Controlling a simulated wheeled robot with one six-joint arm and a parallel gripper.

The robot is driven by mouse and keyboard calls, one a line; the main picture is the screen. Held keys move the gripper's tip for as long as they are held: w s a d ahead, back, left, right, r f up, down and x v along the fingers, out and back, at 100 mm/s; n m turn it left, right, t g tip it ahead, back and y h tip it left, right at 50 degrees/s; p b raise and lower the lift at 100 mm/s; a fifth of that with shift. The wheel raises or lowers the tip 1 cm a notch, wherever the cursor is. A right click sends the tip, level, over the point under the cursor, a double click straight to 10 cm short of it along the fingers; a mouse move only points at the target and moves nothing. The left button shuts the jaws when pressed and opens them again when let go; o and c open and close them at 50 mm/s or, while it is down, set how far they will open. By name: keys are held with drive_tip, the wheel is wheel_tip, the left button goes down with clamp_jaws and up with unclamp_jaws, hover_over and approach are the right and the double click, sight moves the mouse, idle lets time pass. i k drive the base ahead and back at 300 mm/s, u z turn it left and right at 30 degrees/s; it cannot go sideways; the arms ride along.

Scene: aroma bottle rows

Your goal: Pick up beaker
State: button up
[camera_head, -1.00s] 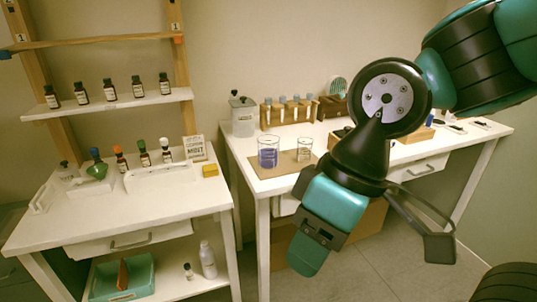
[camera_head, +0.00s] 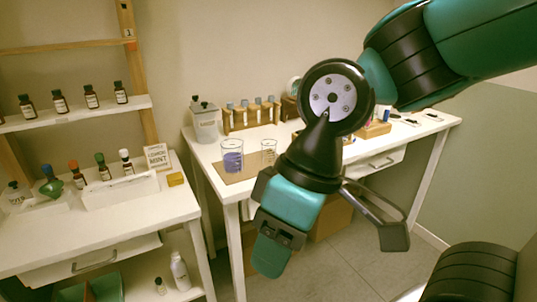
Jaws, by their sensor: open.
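A glass beaker with blue-violet liquid (camera_head: 232,161) stands upright on a brown mat (camera_head: 236,176) on the right-hand white table. My gripper (camera_head: 334,246) hangs down in front of the table, nearer the camera and below and right of both beakers. It is open, with nothing seen between its fingers, and touches neither beaker.
Behind the beakers are a lidded grey container (camera_head: 205,124) and a wooden rack of tubes (camera_head: 250,116). Bottles line a shelf (camera_head: 75,113) above.

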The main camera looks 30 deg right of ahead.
sight(233, 150)
drive_tip(key=k, duration=0.6)
drive_tip(key=u, duration=0.6)
drive_tip(key=i, duration=0.45)
drive_tip(key=u, duration=0.8)
drive_tip(key=i, duration=0.85)
drive_tip(key=z, duration=0.7)
drive_tip(key=i, duration=0.85)
drive_tip(key=z, duration=0.85)
